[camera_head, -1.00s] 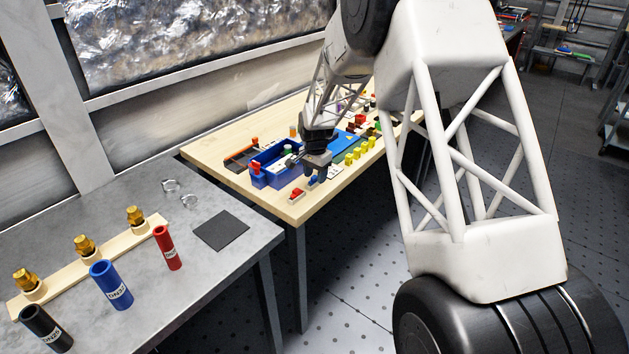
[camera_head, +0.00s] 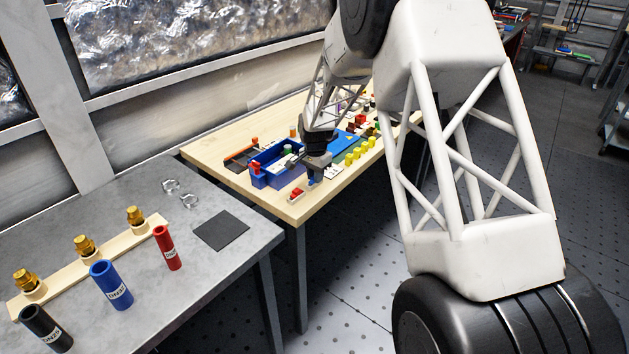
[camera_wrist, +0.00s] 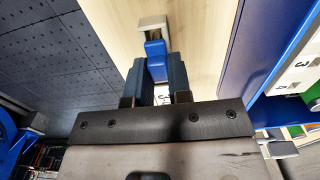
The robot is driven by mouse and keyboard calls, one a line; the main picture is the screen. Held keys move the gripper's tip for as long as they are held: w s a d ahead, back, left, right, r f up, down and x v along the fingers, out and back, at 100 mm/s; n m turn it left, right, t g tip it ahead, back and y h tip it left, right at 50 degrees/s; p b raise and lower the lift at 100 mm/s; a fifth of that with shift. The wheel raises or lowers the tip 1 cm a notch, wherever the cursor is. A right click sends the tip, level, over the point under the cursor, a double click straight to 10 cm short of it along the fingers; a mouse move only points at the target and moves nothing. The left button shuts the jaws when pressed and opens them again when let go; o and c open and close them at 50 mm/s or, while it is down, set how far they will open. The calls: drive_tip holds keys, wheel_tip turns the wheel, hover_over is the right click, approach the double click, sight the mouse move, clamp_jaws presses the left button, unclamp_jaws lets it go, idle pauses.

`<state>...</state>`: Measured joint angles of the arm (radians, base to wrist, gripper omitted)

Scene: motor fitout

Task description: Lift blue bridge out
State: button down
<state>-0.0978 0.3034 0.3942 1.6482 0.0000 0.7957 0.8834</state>
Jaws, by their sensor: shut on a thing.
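The blue bridge (camera_wrist: 155,48) shows in the wrist view between my two finger pads, partly hidden by them. Its far end meets a small grey holder (camera_wrist: 153,27) on the wooden table. My gripper (camera_wrist: 157,66) is shut on the blue bridge. In the head view my gripper (camera_head: 314,178) is low over the front part of the wooden table, and only a little of the blue bridge (camera_head: 311,182) shows there. I cannot tell whether the bridge is clear of its holder.
A red piece (camera_head: 296,194) in a small holder stands close by on the wooden table (camera_head: 300,214). A blue bin (camera_head: 264,180) is to the left. Several yellow pieces (camera_head: 357,153) stand to the right. The grey bench (camera_head: 150,285) holds tubes and brass fittings.

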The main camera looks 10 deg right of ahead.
drive_tip(key=shift+r, duration=0.1)
drive_tip(key=shift+r, duration=0.8)
drive_tip(key=shift+s+r, duration=0.15)
drive_tip(key=shift+r, duration=0.8)
drive_tip(key=s+d+r, duration=0.1)
drive_tip(key=s, duration=1.4)
drive_tip(key=shift+s+d+r, duration=0.15)
drive_tip(key=shift+s+d, duration=0.15)
drive_tip(key=shift+s, duration=0.05)
